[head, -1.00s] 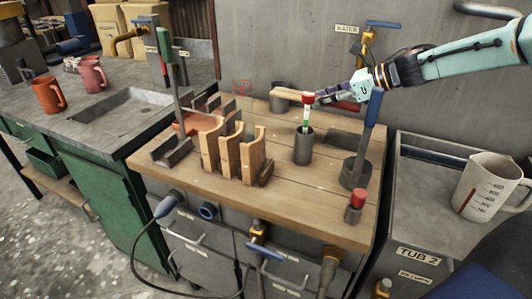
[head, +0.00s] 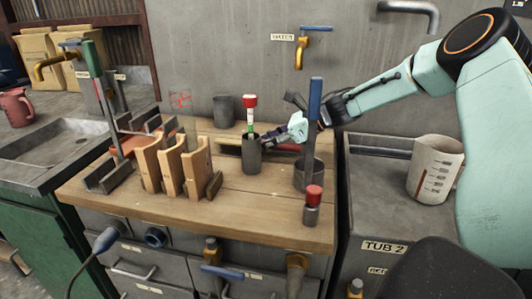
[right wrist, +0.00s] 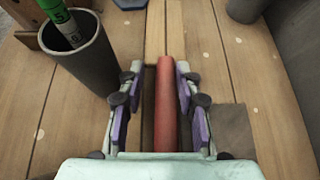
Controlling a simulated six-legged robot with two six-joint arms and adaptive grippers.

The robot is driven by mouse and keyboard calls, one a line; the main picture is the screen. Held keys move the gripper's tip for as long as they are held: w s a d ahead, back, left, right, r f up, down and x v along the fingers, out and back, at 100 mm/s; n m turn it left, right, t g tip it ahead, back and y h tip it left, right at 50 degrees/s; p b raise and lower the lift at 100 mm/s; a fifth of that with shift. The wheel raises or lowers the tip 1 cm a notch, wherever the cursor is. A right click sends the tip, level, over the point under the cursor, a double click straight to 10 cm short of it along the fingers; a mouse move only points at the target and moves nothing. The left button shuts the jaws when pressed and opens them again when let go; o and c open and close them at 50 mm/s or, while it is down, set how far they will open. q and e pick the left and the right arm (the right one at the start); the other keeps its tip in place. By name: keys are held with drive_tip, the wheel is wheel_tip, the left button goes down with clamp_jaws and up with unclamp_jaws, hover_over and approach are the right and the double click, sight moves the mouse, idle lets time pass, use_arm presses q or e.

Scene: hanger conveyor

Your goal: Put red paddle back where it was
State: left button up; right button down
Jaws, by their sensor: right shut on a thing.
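The red paddle (right wrist: 167,105) shows in the right wrist view as a red rod running lengthwise between the two fingers of my right gripper (right wrist: 158,105), which is shut on it. It is low over the wooden bench top (head: 262,212), along a dark lengthwise gap; I cannot tell whether it touches the wood. In the head view my right gripper (head: 290,143) is behind and right of a dark cup (head: 251,158), with a little red (head: 289,147) of the paddle showing beside it. My left gripper is not in view.
A striped red-topped stick (head: 250,108) stands in the cup close to my gripper. A blue-handled tool (head: 315,98) stands in a holder just right. Wooden uprights (head: 172,170) stand left. A red-topped weight (head: 313,197) is at the front right. A measuring jug (head: 435,168) stands farther right.

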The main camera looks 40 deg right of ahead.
drive_tip(key=shift+f+b, duration=0.3)
drive_tip(key=shift+f, duration=0.65)
drive_tip(key=shift+w+f, duration=0.15)
drive_tip(key=shift+f, duration=0.15)
drive_tip(key=shift+w, duration=0.15)
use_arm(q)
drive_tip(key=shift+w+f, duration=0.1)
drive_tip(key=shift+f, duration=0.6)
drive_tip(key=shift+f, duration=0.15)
use_arm(e)
drive_tip(key=shift+s+f, duration=0.1)
drive_tip(key=shift+s, duration=0.15)
drive_tip(key=c, duration=0.9)
unclamp_jaws()
drive_tip(key=shift+w+f, duration=0.1)
drive_tip(key=shift+w, duration=0.05)
